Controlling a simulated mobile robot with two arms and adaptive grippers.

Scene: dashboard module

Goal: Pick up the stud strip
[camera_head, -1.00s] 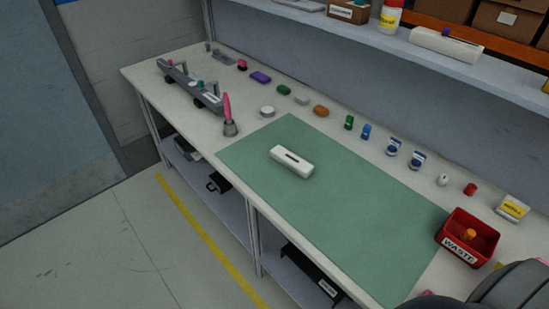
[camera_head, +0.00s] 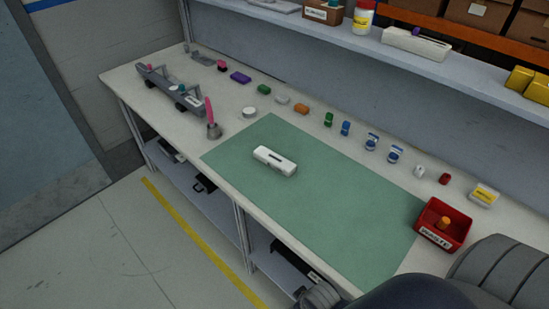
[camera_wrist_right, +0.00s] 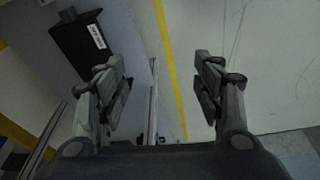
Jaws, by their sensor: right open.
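No part is clearly marked as the stud strip, so I cannot tell which one it is. A white elongated piece with a dark slot (camera_head: 275,161) lies on the green mat (camera_head: 330,225). A long grey part (camera_head: 170,92) stands at the bench's far left end. A black labelled item (camera_head: 285,259) lies on the lower shelf; it also shows at the upper left of the right wrist view (camera_wrist_right: 72,47). My right gripper (camera_wrist_right: 163,86) is open and empty, pointing down past the bench's front. My left gripper is not in view.
A red waste box (camera_head: 443,224) stands at the bench's right. Several small coloured parts line the back, near a white puck (camera_head: 249,112). A grey holder (camera_head: 214,131) carries a pink tool. An upper shelf (camera_head: 450,77) overhangs the back. Floor in front is clear.

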